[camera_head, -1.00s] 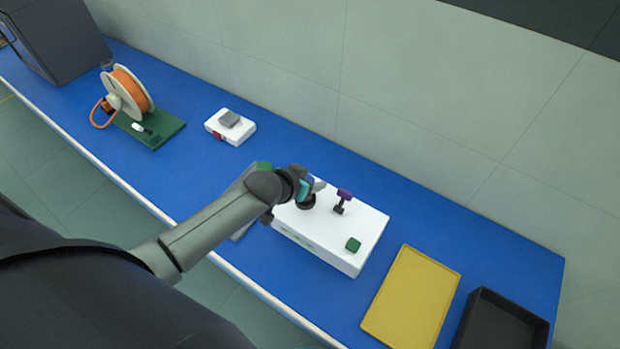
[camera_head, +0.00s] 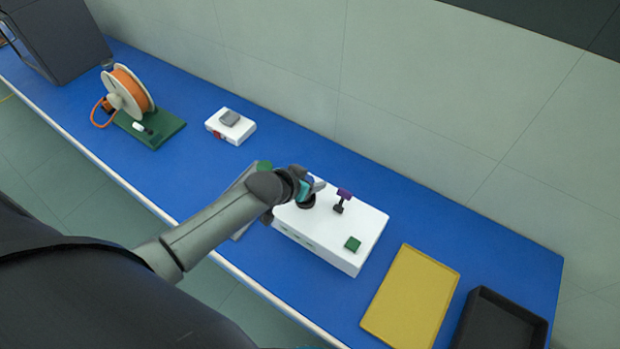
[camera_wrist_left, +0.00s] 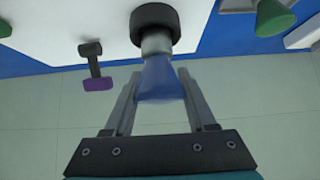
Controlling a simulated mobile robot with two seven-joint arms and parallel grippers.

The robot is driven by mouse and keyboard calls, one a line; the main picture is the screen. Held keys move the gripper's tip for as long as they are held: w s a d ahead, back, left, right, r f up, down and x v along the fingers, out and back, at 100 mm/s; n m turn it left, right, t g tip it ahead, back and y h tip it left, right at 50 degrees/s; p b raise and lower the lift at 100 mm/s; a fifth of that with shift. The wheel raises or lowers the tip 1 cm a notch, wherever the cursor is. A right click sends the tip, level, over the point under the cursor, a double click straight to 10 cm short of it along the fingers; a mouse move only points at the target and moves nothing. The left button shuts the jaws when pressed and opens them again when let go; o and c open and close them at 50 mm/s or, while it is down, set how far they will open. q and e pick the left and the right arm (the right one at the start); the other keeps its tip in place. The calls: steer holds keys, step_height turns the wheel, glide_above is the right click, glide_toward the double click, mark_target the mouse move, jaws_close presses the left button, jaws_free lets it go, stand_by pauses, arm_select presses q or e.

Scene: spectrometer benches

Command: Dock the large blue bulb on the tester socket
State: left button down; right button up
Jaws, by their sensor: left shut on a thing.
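The large blue bulb (camera_wrist_left: 160,80) is between the two fingers of my left gripper (camera_wrist_left: 158,95) in the left wrist view. The gripper is shut on its blue body. The bulb's grey base meets the round black tester socket (camera_wrist_left: 155,16); I cannot tell whether it is fully seated. In the head view my left gripper (camera_head: 312,186) is over the white tester box (camera_head: 330,238), and the socket (camera_head: 306,203) shows just below it. The bulb is mostly hidden there by the gripper. My right gripper is not in view.
A purple-topped lever (camera_head: 343,195) stands on the box beside the socket, with a green button (camera_head: 353,244) nearby. A yellow tray (camera_head: 410,298) and black bin (camera_head: 500,325) lie to the right. A cable reel (camera_head: 130,92) and small white device (camera_head: 231,126) are left.

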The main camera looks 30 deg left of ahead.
arm_select(q)
steer(key=shift+f+b, duration=0.3)
steer(key=shift+f, duration=0.15)
steer(key=c, duration=0.5)
jaws_free()
steer(key=p+v, duration=0.3)
steer(key=shift+s+r+p, duration=0.1)
steer(key=shift+p, duration=0.2)
steer(key=shift+p+v, duration=0.35)
steer(key=shift+v, duration=3.5)
steer(key=shift+s, duration=0.1)
